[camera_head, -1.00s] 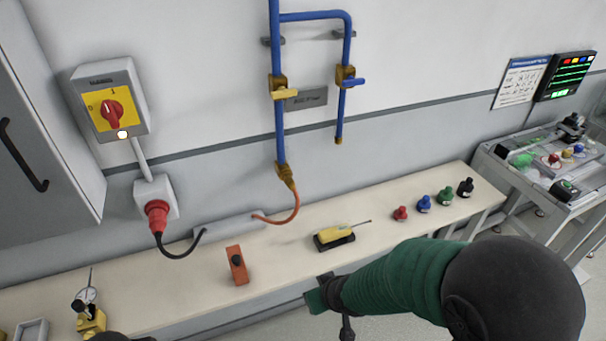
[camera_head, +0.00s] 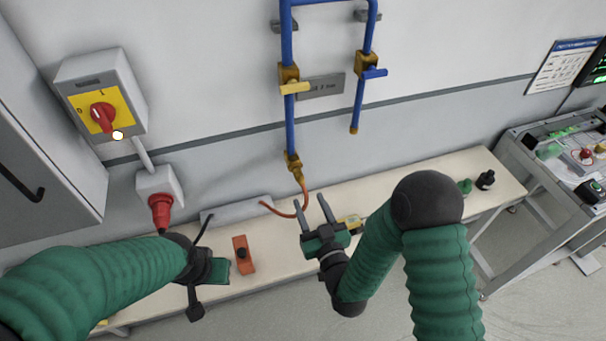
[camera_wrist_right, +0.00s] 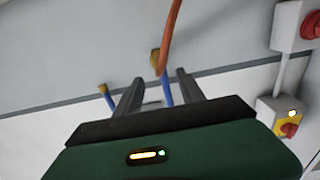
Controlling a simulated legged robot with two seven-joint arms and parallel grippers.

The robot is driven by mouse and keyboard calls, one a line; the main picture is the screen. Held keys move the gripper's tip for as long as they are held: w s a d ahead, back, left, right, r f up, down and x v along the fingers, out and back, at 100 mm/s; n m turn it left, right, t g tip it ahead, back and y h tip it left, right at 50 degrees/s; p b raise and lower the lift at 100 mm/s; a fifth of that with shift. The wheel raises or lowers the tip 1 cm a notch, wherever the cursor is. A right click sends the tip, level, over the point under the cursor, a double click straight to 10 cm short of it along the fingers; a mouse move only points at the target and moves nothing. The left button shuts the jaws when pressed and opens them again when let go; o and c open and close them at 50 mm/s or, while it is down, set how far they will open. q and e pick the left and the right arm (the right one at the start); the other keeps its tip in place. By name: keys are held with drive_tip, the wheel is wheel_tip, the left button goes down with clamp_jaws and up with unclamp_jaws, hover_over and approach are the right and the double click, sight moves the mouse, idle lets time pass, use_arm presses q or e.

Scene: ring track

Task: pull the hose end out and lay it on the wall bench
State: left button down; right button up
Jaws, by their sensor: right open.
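The orange hose (camera_head: 305,192) hangs from a brass fitting (camera_head: 293,163) under the left blue pipe and curves down to the left, by the grey box on the bench. My right gripper (camera_head: 312,212) is open, its fingers pointing up near the hose's lower bend; I see no grip on it. In the right wrist view the hose (camera_wrist_right: 170,35) runs above and between the fingers, seemingly beyond them. My left gripper (camera_head: 212,268) is over the bench by an orange block; its jaws do not show clearly. The wall bench (camera_head: 275,250) runs along the wall.
An orange block (camera_head: 243,255) stands on the bench. A yellow tool (camera_head: 350,221) is partly hidden behind my right gripper. Yellow valve handle (camera_head: 295,88) and blue valve handle (camera_head: 375,73) sit on the pipes. A red plug (camera_head: 160,208) is at left. A console (camera_head: 560,165) stands right.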

sight(303, 186)
drive_tip(key=x, duration=0.9)
drive_tip(key=shift+w+f+b, duration=0.2)
drive_tip(key=shift+b, duration=0.15)
drive_tip(key=shift+b, duration=0.4)
idle(0.7)
clamp_jaws()
idle(1.3)
drive_tip(key=shift+s+d, duration=0.1)
drive_tip(key=shift+s, duration=0.05)
drive_tip(key=shift+v, duration=2.9)
